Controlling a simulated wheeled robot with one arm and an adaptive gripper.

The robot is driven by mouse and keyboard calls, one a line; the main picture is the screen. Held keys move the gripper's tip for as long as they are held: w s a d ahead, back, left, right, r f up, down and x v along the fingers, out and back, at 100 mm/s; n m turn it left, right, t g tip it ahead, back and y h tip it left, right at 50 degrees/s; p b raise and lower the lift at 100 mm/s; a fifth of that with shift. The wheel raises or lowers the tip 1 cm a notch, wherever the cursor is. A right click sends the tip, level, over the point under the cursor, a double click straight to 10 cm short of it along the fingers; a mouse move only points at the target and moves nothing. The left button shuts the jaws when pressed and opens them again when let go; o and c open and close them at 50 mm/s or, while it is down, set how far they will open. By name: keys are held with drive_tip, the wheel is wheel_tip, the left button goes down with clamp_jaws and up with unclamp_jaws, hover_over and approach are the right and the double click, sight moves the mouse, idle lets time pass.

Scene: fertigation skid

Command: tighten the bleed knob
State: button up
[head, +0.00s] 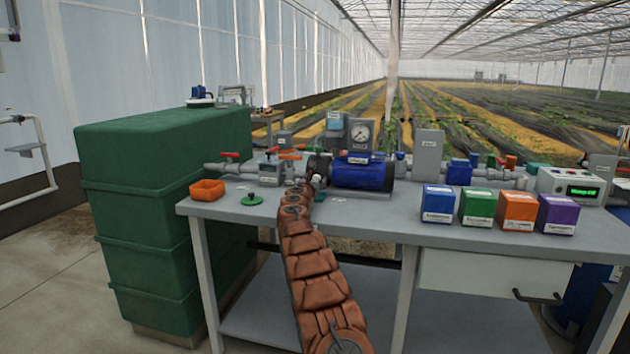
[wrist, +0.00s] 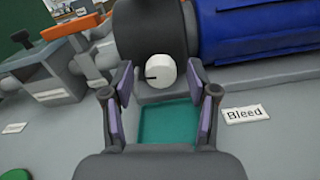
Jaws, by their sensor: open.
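Gaps show on both sides, with no visible contact. In the head view my arm reaches over the bench's front edge and largely hides the knob area.
A teal square patch (wrist: 167,124) lies below the knob. The blue motor (head: 362,175) is close on the right, and an orange-handled valve (wrist: 76,27) is on the left. An orange tray (head: 207,190) and green disc (head: 252,199) lie left on the grey bench (head: 398,220). Several boxes stand right.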

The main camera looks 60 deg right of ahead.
drive_tip(key=shift+f, duration=0.1)
drive_tip(key=shift+c, duration=0.4)
clamp_jaws()
